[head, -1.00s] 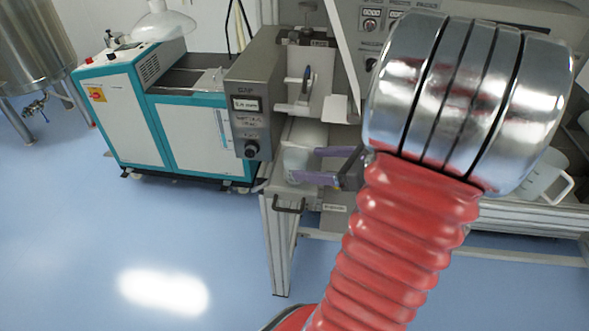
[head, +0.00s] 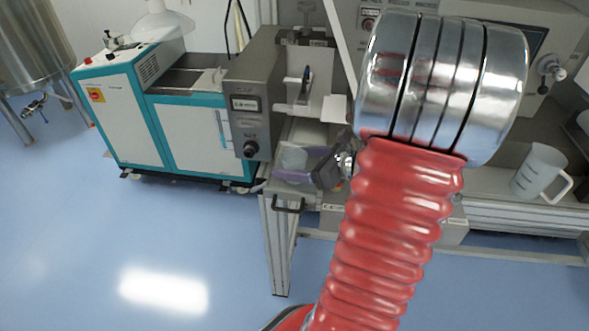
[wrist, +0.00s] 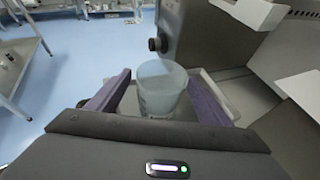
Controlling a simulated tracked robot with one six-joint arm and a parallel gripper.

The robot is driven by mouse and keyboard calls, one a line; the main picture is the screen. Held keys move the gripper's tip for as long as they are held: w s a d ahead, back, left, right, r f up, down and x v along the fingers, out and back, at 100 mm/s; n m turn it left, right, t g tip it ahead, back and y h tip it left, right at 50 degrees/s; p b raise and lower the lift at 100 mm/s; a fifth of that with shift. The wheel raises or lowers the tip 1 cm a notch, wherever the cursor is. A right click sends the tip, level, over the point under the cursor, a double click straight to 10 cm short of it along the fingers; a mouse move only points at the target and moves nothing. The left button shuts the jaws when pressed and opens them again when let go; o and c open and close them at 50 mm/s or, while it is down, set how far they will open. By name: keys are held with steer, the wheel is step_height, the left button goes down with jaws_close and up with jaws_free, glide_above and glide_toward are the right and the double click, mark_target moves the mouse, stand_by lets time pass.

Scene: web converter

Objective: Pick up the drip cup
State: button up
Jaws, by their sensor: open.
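The drip cup (wrist: 160,92) is a pale, translucent tapered cup with a wide rim. It stands upright on a light tray (wrist: 222,76) in the wrist view. In the head view the cup (head: 293,157) is small and partly hidden by my gripper. My gripper (head: 294,165) is open, with its purple fingers on either side of the cup. In the wrist view the left finger (wrist: 108,91) and right finger (wrist: 208,100) flank the cup, with a visible gap on each side. The cup's base is partly hidden by the gripper body.
The grey gap-display housing (head: 247,105) rises close beside the cup. A drawer handle (head: 288,206) is below it. A teal-and-white machine (head: 160,110) stands at left. A measuring jug (head: 540,172) sits on the bench at right. The blue floor in front is clear.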

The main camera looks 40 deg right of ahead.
steer(key=shift+x, duration=2.5)
steer(key=shift+f, duration=0.1)
steer(key=shift+c, duration=0.2)
steer(key=c, duration=1.2)
